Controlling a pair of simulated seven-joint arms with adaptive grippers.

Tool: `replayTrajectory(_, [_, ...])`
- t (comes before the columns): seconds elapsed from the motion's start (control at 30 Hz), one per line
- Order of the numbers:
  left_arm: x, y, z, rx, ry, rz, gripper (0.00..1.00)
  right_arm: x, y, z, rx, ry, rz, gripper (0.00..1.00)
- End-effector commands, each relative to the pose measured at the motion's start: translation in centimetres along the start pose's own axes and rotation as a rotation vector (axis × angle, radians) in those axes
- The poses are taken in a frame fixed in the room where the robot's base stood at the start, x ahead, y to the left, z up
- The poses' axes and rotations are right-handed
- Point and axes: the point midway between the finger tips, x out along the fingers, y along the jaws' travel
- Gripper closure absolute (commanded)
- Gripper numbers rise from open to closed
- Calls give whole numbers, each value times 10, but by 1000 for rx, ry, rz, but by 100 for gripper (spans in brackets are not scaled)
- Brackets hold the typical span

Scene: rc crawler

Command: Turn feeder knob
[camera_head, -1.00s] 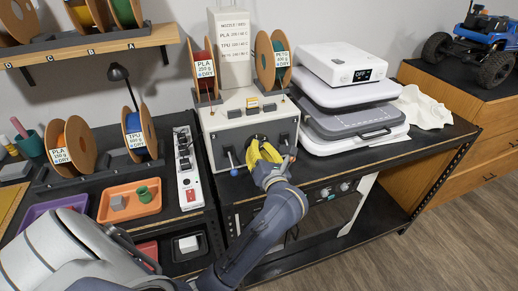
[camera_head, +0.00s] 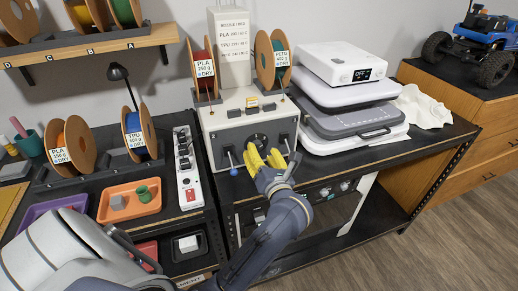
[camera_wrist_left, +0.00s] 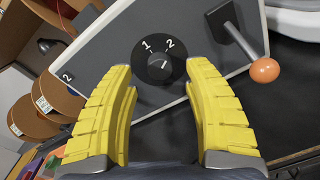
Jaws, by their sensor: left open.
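The feeder knob (camera_head: 259,141) is a round black dial on the grey front panel of the white feeder box (camera_head: 243,125). In the left wrist view the knob (camera_wrist_left: 159,66) shows the marks 1 and 2 and a white pointer line on its centre. My left gripper (camera_head: 265,155) has yellow fingers and is just in front of and below the dial. In the left wrist view the open fingers (camera_wrist_left: 162,85) stand on either side of the knob, apart from it, with nothing between them. My right gripper is in neither view.
A lever with an orange ball (camera_wrist_left: 265,70) sticks out beside the knob. A lever with a blue ball (camera_head: 233,171) is on the panel's left. Spools (camera_head: 273,62) stand on the box. A white machine (camera_head: 341,64) sits at right, a power strip (camera_head: 188,170) at left.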

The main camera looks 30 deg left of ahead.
Motion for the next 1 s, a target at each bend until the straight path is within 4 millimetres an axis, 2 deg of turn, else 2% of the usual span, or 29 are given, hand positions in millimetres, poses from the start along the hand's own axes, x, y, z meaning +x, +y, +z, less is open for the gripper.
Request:
replayTrajectory(0.2, [-40,0,-1,-2,3,-2,49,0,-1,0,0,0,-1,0])
replayTrajectory(0.5, [-80,0,0,-1,1,0,49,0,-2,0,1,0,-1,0])
replayTrajectory(0.7, [-91,0,0,-1,-1,1,49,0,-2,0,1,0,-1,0])
replayTrajectory(1.0, [-93,1,0,-1,-1,2,49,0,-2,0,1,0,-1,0])
